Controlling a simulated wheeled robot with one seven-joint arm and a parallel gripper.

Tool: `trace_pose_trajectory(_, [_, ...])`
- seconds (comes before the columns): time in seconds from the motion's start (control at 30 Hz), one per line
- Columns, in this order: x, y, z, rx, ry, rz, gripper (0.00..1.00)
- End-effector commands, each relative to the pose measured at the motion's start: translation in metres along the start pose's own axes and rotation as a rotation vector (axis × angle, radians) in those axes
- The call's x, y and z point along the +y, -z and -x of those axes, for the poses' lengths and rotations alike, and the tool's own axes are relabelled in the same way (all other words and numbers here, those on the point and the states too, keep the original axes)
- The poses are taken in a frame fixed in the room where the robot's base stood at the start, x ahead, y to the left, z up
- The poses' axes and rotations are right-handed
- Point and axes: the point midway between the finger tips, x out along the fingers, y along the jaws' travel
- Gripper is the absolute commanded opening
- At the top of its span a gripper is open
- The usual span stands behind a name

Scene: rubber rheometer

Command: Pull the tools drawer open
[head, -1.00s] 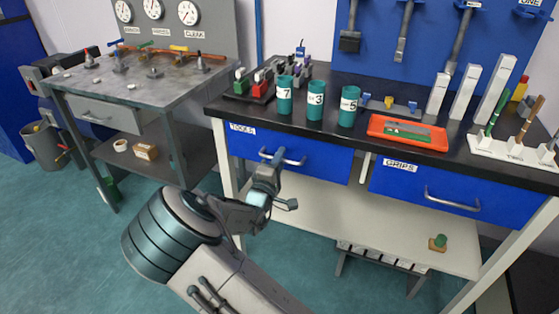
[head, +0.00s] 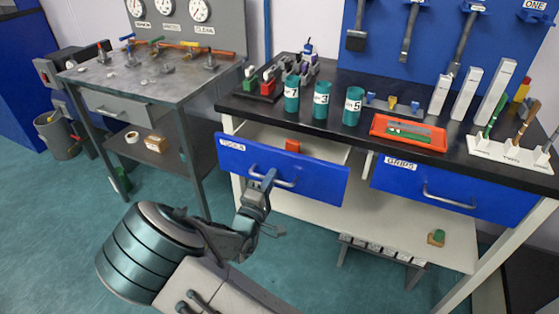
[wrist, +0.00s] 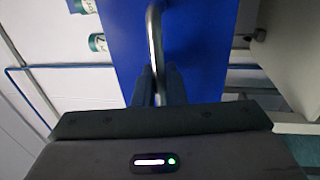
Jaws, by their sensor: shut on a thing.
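The tools drawer (head: 312,182) has a blue front with a white "TOOLS" label at its upper left. It is pulled partly out from under the black bench top, and its pale inside shows with an orange-red object (head: 293,146) in it. My gripper (head: 268,178) is shut on the drawer's metal handle (head: 287,184), left of the drawer front's middle. In the wrist view my fingers (wrist: 160,84) close around the bar of the handle (wrist: 154,38), with the blue front behind it.
The closed grips drawer (head: 415,196) is at the right. On the black bench top stand teal cups (head: 321,105), an orange tray (head: 380,128) and a white stand with tools (head: 500,150). A grey bench (head: 150,75) stands at the left. Floor in front is clear.

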Motion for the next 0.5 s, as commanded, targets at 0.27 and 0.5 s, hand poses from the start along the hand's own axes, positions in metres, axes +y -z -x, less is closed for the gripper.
trace_pose_trajectory(0.27, [0.019,0.001,0.08,0.006,0.004,0.003,0.0])
trace_pose_trajectory(0.5, [0.028,0.001,0.138,0.004,0.003,0.002,0.0])
